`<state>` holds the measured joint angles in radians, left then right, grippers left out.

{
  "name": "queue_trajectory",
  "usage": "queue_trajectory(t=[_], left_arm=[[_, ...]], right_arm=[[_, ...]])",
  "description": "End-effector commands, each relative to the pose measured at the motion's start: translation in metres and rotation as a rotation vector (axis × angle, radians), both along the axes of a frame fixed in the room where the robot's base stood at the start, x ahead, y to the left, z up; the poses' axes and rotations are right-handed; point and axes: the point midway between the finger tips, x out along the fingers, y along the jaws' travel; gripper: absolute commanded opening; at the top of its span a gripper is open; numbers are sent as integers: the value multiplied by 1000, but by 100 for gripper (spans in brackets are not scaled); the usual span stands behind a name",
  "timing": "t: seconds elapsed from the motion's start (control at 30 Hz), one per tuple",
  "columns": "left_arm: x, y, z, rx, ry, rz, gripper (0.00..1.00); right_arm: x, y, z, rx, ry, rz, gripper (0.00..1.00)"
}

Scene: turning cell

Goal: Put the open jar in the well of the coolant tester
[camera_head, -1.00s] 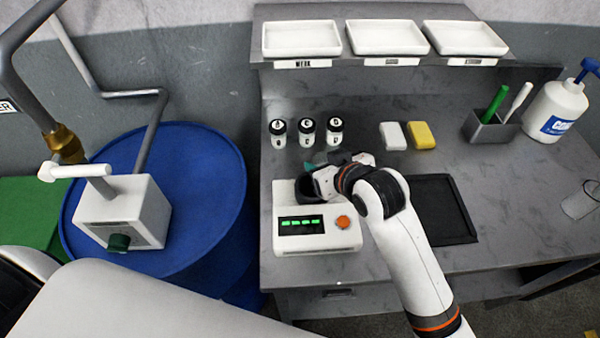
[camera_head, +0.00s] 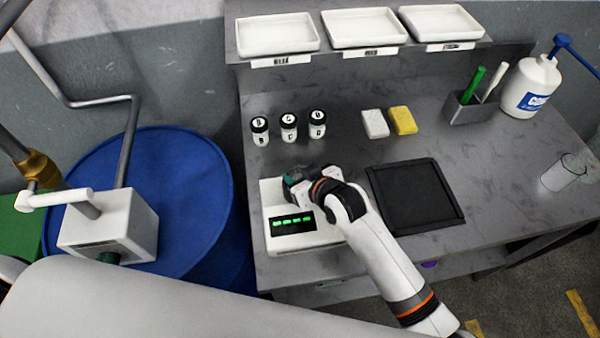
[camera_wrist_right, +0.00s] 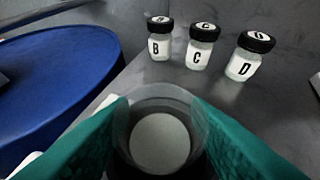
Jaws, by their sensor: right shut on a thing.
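The coolant tester (camera_head: 305,241), a white box with a green-lit display, stands at the bench's front left. My right gripper (camera_head: 297,182) is over the tester's rear part, where it and the arm hide the well and the orange button. In the right wrist view, its teal fingers (camera_wrist_right: 158,128) are shut on the open jar (camera_wrist_right: 160,98), a clear, lidless jar with a pale round inside. A dark rim shows below the jar, but I cannot tell how far the jar is in the well. My left gripper is out of view.
Three black-capped jars, B (camera_head: 260,131), C (camera_head: 289,127) and D (camera_head: 317,124), stand behind the tester. A white block (camera_head: 374,123) and a yellow block (camera_head: 403,120) lie right of them. A black mat (camera_head: 415,196) lies right of my arm. A blue drum (camera_head: 190,180) is at left.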

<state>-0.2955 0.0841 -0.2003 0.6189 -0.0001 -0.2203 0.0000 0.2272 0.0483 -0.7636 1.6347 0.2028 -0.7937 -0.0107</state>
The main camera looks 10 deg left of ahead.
Motion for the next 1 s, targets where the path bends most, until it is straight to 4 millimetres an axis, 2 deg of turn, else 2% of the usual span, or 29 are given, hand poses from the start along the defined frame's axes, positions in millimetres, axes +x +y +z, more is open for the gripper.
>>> queue_trajectory(t=[0.27,0.3,0.43,0.77,1.0], left_arm=[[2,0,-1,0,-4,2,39],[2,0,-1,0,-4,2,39],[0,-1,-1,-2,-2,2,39],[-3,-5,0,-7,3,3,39],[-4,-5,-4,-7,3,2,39]], right_arm=[[0,0,-2,0,0,0,21],[0,0,-3,0,0,0,45],[0,0,-2,0,0,0,65],[0,0,1,1,-1,0,65],[-17,-18,16,1,-1,0,65]])
